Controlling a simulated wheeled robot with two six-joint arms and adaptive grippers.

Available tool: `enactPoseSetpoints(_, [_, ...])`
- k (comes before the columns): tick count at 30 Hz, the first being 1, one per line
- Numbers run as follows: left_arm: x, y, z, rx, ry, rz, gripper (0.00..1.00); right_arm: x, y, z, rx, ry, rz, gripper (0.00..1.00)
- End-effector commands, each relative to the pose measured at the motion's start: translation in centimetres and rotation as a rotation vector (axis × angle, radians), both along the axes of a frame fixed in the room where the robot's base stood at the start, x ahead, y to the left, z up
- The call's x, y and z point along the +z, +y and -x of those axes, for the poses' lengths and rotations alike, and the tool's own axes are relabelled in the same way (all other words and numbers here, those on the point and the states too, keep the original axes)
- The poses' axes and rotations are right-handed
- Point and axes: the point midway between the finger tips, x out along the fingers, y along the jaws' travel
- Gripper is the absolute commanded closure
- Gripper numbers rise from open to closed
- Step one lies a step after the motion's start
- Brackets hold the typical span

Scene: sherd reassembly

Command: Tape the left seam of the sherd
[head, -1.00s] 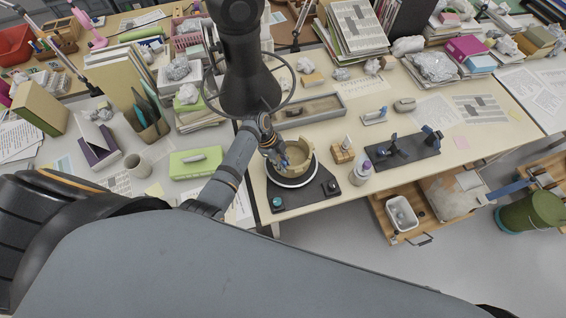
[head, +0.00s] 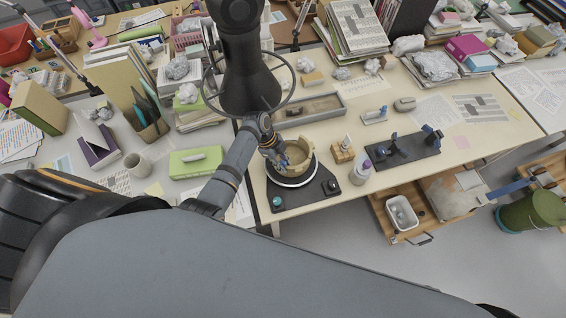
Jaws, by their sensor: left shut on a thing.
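A tan pot (head: 301,150) with an uneven, broken rim stands on a round turntable (head: 293,182) with a white edge. The turntable sits on a dark base board (head: 309,194) at the table's front. I cannot make out the sherd's seams or any tape on them at this size. My left gripper (head: 276,157) is at the left side of the pot, close to its wall; I cannot tell whether it touches. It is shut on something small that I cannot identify. My right gripper is not in view.
A wooden block (head: 343,153) with a pale upright piece and a white bottle (head: 360,172) stand right of the pot. A grey tray (head: 321,106) lies behind it. A dark mat (head: 411,149) with blue-black tools lies farther right. A thin dark ring (head: 287,98) hangs above.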

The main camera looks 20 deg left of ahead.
Motion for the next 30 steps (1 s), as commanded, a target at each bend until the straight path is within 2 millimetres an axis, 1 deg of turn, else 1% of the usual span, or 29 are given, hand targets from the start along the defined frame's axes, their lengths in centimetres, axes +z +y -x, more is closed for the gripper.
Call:
enactPoseSetpoints(14, [-0.01,0.01,0.0,0.0,0.0,0.0,0.89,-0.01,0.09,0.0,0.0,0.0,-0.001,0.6])
enactPoseSetpoints(15, [-0.01,0.01,0.01,0.0,0.0,0.0,0.76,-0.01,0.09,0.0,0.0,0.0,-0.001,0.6])
enactPoseSetpoints(20, [-0.01,0.01,0.01,0.0,0.0,0.0,0.54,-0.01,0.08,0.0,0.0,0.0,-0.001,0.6])
enactPoseSetpoints(21, [-0.01,0.01,0.01,0.0,0.0,0.0,0.52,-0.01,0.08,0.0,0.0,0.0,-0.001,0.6])
enactPoseSetpoints(27, [-0.01,0.01,0.01,0.0,0.0,0.0,0.52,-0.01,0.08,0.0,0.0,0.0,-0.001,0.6])
enactPoseSetpoints(30, [0.23,0.14,-0.02,0.0,0.0,0.0,0.52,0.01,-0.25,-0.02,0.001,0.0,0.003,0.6])
